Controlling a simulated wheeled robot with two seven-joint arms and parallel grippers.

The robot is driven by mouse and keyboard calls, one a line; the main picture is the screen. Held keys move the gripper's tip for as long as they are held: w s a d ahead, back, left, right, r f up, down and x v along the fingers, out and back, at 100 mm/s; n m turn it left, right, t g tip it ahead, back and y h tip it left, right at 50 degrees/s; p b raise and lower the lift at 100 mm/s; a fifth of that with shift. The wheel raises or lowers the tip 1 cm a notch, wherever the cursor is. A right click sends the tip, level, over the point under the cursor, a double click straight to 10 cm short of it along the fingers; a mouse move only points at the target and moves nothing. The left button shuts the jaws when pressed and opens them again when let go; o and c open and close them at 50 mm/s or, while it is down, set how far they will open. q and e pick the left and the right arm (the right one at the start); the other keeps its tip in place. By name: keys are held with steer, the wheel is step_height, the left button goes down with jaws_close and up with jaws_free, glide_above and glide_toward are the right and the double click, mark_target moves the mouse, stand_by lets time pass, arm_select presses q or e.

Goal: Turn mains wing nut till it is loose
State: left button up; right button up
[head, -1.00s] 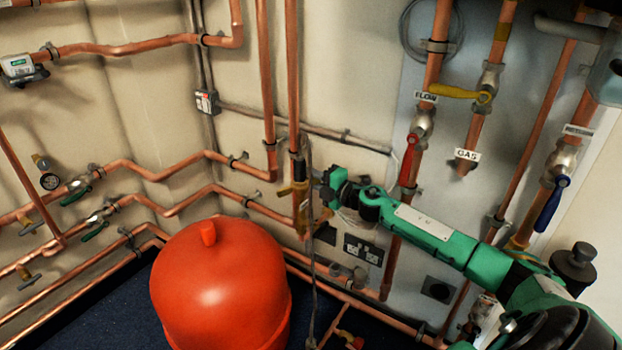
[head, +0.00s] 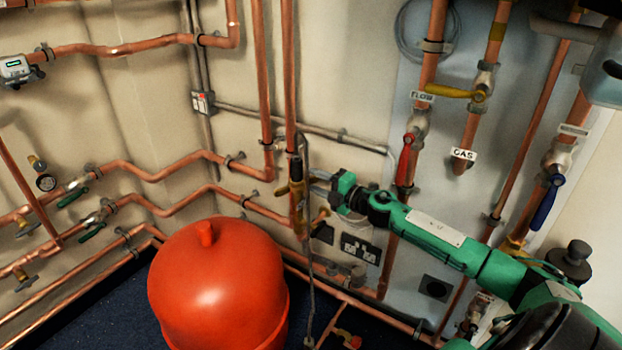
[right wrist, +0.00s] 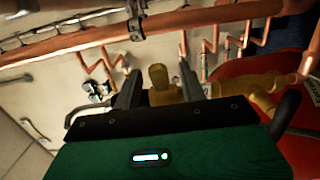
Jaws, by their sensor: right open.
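A brass fitting with wing-like parts (head: 297,190) sits on the vertical copper pipe near the middle of the head view. I take it to hold the mains wing nut, but its outline is small there. My right gripper (head: 318,181) is just right of it, jaws toward it. In the right wrist view a rounded brass piece (right wrist: 160,82) stands between the two dark fingers (right wrist: 158,84), with gaps at both sides. The fingers are open and not closed on it. More brass body (right wrist: 235,100) lies to the right there. My left gripper is not in view.
A large red vessel (head: 215,285) stands at lower left of the fitting. A thin grey cable (head: 308,250) hangs beside the pipe. A red lever valve (head: 406,158), yellow gas lever (head: 455,91) and blue lever (head: 547,203) are to the right. A socket (head: 360,248) is below my arm.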

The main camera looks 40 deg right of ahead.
steer(key=shift+v, duration=2.05)
steer(key=shift+c, duration=0.2)
